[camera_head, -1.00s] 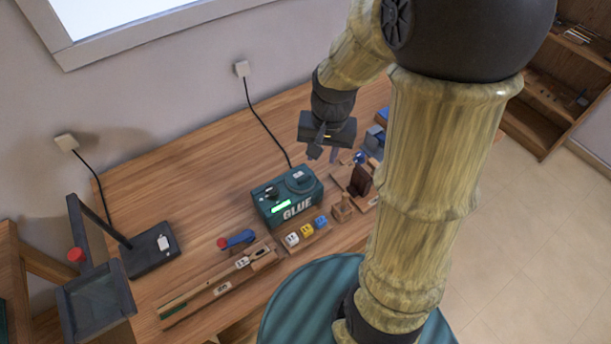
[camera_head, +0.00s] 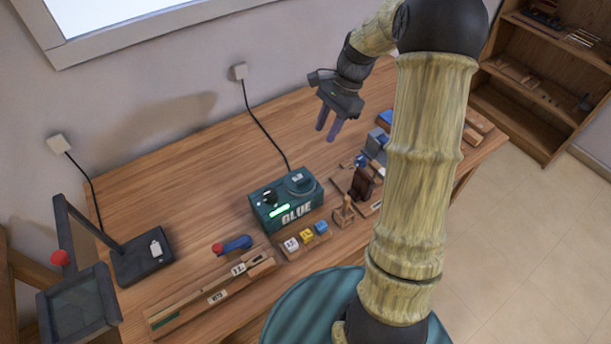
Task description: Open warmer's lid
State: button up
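The warmer (camera_head: 287,200) is a dark teal box marked GLUE, with a lit green display on its front. It stands on the wooden table and a black cord runs from its back to a wall socket. Its round lid (camera_head: 300,182) lies shut on the right part of the top, with a small light handle. My gripper (camera_head: 329,132) hangs in the air above and behind the warmer, a little to its right. Its two fingers point down and are apart, with nothing between them. It does not touch the warmer.
White, yellow and blue blocks (camera_head: 306,237) stand in front of the warmer. Wooden holders and a dark brown piece (camera_head: 361,184) stand to its right. A blue tool with a red end (camera_head: 233,244) lies at left. A black lamp stand (camera_head: 141,256) is further left. The back table is clear.

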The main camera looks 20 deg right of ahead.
aim_at(303, 180)
jog(key=p+x, duration=0.2)
jog(key=x, duration=1.5)
grip_shut()
